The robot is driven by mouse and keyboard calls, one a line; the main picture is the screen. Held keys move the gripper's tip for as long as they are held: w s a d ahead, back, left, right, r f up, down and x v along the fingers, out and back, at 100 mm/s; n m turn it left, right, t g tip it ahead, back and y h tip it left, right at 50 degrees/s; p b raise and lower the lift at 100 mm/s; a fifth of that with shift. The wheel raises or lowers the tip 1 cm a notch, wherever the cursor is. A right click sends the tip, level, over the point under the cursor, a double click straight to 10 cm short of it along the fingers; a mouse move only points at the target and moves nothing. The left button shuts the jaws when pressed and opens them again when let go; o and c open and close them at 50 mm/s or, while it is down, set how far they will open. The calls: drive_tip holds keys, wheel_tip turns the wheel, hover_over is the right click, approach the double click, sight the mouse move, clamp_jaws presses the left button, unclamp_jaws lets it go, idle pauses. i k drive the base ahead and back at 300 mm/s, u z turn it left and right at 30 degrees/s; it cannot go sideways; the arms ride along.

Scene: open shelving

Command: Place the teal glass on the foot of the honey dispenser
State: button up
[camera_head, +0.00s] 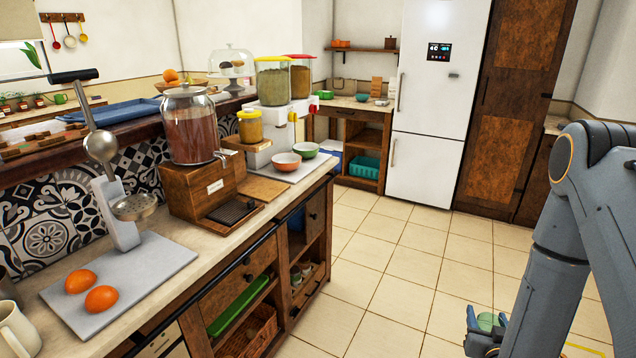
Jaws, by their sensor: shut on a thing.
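My gripper (487,326) is low at the right, over the floor, out past the counter. It is shut on the teal glass (487,320), of which only a small part shows between the jaws. A dispenser that looks like the honey dispenser (191,130) stands on the counter at the left. It has a glass jar with reddish-brown contents, a tap and a wooden box base. Its wooden foot (254,216) juts out at the front with a dark grate (234,212), and nothing stands on it. The glass is well apart from the dispenser.
A juicer (121,235) with two oranges (92,290) on its grey base stands left of the dispenser. Two bowls (296,156) and a twin cereal dispenser (274,85) stand to its right. A white fridge (425,100) is at the back. The tiled floor (400,260) is clear.

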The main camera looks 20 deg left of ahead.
sight(260, 187)
drive_tip(key=u, duration=0.7)
drive_tip(key=i, duration=0.65)
drive_tip(key=u, duration=0.8)
